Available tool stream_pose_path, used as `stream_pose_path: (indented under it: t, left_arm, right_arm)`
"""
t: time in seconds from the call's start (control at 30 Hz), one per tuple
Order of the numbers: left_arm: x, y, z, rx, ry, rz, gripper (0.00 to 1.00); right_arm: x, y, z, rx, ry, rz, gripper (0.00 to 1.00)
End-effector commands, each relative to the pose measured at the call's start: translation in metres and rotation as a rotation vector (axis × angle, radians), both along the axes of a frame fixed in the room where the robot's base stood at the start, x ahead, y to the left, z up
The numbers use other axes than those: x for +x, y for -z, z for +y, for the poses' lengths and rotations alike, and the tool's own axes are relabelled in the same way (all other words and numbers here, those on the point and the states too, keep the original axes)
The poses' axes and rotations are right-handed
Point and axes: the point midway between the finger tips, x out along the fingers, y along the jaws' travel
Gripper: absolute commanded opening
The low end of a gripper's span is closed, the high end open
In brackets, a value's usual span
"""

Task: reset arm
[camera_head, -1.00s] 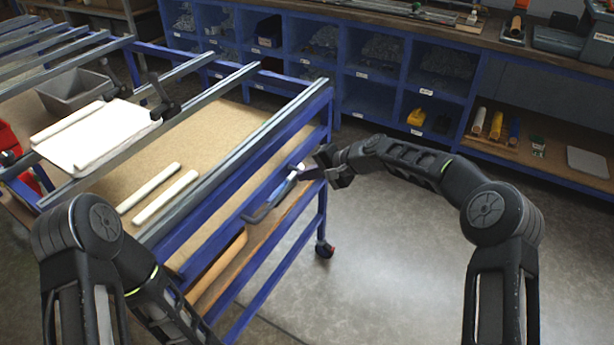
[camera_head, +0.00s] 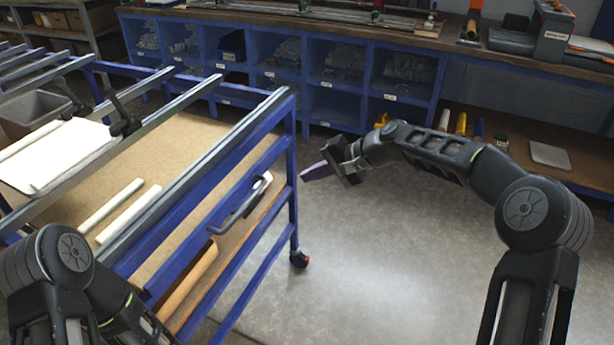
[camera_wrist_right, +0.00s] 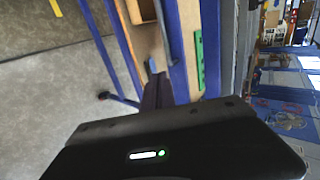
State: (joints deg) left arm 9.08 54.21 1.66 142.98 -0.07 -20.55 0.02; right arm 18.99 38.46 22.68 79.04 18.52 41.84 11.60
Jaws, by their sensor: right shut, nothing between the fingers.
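My right gripper (camera_head: 318,171) is in the middle of the head view, beside the blue cart (camera_head: 291,215) and apart from it. Its fingers are shut with nothing held, and they point left toward the cart. In the right wrist view the shut fingers (camera_wrist_right: 158,90) show above my dark gripper body, with the cart's blue frame behind them. My left arm comes in at the lower left of the head view. Its gripper is out of the picture.
A white board (camera_head: 62,152) lies on the cart's rails at left, and two white rods (camera_head: 129,215) lie on its wooden shelf. A grey bin (camera_head: 33,110) is behind. Blue shelving (camera_head: 310,85) lines the back. The floor (camera_head: 390,270) right of the cart is clear.

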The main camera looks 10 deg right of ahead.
Motion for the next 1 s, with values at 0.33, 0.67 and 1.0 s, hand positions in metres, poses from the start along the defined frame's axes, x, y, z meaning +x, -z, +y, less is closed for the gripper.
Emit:
stream_pose_path:
  t: [0.33, 0.67, 1.0]
  left_arm:
    - [0.0, 0.0, 0.0, 0.0, 0.0, 0.0, 0.46]
    - [0.0, -0.002, 0.0, 0.0, -0.001, 0.0, 0.46]
    - [0.0, -0.012, 0.0, 0.0, -0.001, 0.001, 0.46]
  right_arm:
    - [0.004, 0.0, -0.002, -0.006, 0.007, -0.014, 0.0]
    - [-0.014, 0.108, -0.008, -0.22, 0.067, -0.1, 0.0]
    - [-0.219, 0.286, 0.022, -0.468, -0.146, -0.01, 0.0]
